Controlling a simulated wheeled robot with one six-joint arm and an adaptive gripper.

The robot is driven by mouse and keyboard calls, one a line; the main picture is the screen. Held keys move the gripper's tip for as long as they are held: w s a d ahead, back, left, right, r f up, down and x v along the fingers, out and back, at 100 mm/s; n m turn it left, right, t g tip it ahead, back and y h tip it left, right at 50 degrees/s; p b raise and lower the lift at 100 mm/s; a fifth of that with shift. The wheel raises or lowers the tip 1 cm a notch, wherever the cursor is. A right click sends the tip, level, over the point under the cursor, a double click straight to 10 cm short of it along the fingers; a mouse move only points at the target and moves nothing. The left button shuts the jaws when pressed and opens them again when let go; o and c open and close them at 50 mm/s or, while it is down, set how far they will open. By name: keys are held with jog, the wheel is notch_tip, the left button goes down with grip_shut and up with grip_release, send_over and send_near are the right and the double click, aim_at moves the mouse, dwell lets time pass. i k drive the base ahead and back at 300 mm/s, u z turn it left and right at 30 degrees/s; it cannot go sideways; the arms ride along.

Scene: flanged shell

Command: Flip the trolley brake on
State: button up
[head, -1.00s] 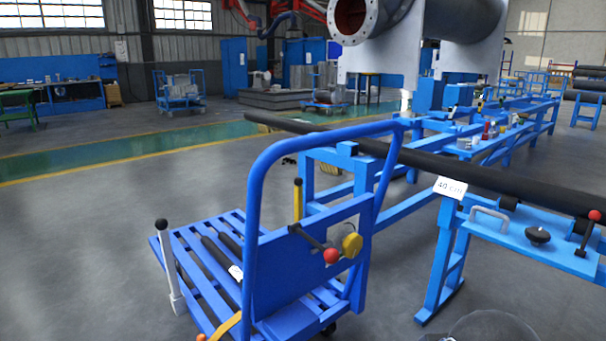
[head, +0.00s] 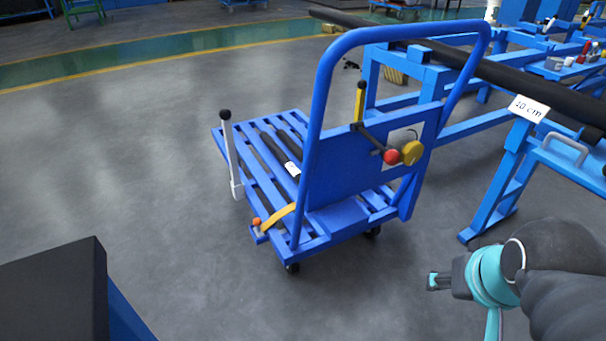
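The blue trolley (head: 325,195) stands on the floor in the middle, with a slatted deck and a tall curved push handle. A black lever with a red ball end (head: 391,157) slopes down to the right on its upright panel, beside a yellow round knob (head: 412,152). A yellow bar with an orange end (head: 280,216) sits low at the deck's near edge. I cannot tell which of these is the brake. My gripper (head: 438,281) shows small at the lower right, apart from the trolley; its finger opening is not clear.
A blue workbench frame (head: 500,180) with a long black bar (head: 520,85) and a "cm" sign stands right of the trolley. A dark-topped blue box shape (head: 50,300) fills the lower left corner. Grey floor (head: 150,180) lies open left and in front of the trolley.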

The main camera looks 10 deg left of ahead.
aim_at(392, 157)
jog(key=u, duration=1.35)
jog(key=k, duration=1)
jog(key=z, duration=1.15)
